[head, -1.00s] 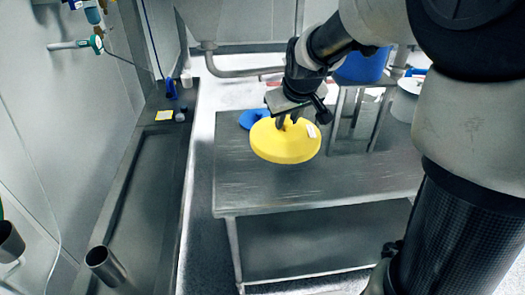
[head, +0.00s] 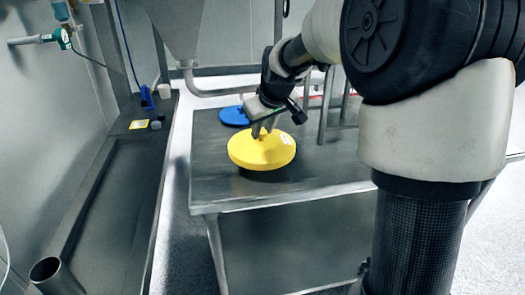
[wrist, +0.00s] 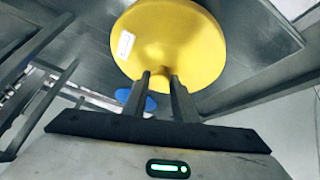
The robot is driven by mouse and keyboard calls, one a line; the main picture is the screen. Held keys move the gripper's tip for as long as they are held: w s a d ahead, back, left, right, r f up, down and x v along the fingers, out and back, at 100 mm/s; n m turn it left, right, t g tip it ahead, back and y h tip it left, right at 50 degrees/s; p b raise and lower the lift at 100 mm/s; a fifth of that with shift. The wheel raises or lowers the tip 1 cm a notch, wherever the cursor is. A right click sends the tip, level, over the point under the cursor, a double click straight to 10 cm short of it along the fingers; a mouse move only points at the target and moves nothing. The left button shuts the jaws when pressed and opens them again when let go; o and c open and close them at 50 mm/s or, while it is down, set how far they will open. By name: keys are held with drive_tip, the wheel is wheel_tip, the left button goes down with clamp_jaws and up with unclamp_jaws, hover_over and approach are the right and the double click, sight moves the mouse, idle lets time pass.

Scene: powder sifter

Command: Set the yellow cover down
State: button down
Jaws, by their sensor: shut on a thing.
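The yellow cover (head: 250,153) is a round lid with a small white label. It is over the left part of the metal table (head: 300,190), close to the top with a dark shadow below it; I cannot tell whether it touches. My gripper (head: 262,134) is shut on the middle of the cover from above.
A blue lid (head: 234,116) lies on the table behind the yellow cover. Metal legs (head: 325,105) of a stand rise to the right. The table's front and right surface is clear. A long metal trough (head: 110,200) runs along the left wall.

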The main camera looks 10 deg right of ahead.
sight(263, 143)
wheel_tip(263, 143, down, 5)
drive_tip(key=shift+r+b, duration=0.1)
drive_tip(key=shift+b, duration=0.55)
drive_tip(key=c, duration=1.4)
unclamp_jaws()
drive_tip(key=shift+f, duration=0.25)
drive_tip(key=shift+c, duration=0.2)
drive_tip(key=shift+r, duration=0.1)
drive_tip(key=shift+r, duration=0.3)
drive_tip(key=p+v, duration=0.2)
drive_tip(key=v, duration=0.9)
drive_tip(key=shift+s+r, duration=0.2)
drive_tip(key=shift+s, duration=0.1)
